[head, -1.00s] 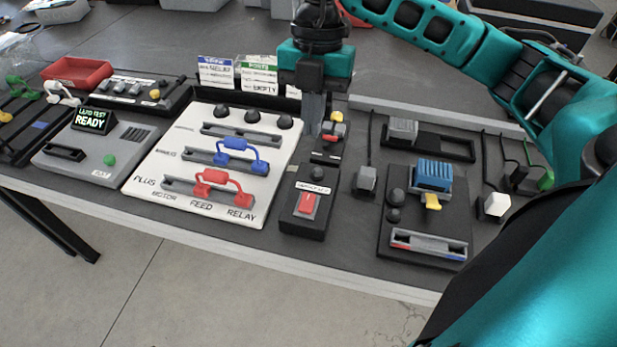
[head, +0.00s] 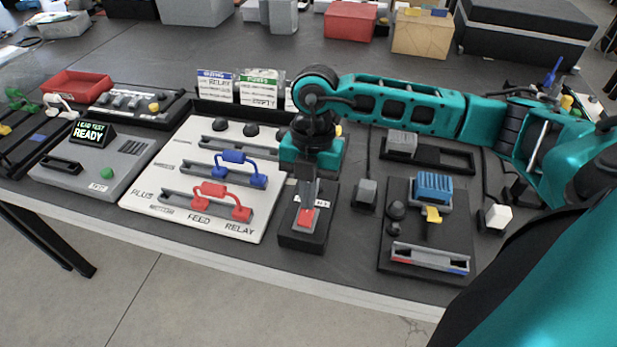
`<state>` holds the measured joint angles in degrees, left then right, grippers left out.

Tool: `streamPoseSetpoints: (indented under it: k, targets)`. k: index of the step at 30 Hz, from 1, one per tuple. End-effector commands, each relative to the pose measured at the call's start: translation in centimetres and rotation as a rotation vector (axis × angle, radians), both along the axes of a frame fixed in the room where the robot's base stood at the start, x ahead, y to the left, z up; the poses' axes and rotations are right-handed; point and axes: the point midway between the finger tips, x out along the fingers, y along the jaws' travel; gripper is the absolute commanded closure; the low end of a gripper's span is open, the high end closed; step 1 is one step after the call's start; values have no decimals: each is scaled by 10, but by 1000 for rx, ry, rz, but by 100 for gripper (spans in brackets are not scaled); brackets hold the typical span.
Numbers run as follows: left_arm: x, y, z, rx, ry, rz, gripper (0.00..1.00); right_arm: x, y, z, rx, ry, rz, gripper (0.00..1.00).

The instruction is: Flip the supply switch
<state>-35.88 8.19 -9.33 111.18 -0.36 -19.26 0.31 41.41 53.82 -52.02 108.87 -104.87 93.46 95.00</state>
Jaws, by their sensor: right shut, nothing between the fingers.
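The supply switch is a red rocker (head: 306,218) on a black box in the middle of the bench, near its front edge. My right gripper (head: 305,205) points down over it, with its shut fingertips at the upper part of the red rocker. I cannot tell whether they touch it. The fingers hide part of the rocker and most of the white label behind it. Nothing shows between the fingers. My left gripper is not in view.
A white panel (head: 150,198) with blue (head: 238,170) and red (head: 220,200) bridging plugs lies left of the switch. A black board (head: 400,235) with a blue block stands on the right. A grey tester (head: 60,172) reading READY is far left.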

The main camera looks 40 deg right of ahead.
Motion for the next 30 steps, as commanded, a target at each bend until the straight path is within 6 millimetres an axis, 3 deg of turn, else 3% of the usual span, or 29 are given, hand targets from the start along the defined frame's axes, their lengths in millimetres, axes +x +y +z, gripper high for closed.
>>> streamPoseSetpoints:
  k: [15, 21, 30]
  targets:
    - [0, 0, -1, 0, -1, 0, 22, 1, -2, -8, 8, 10, -2, 100]
    - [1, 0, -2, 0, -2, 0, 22, 6, -7, -17, 112, 101, -5, 100]
    - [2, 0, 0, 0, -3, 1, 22, 4, -5, -16, 110, 98, 2, 100]
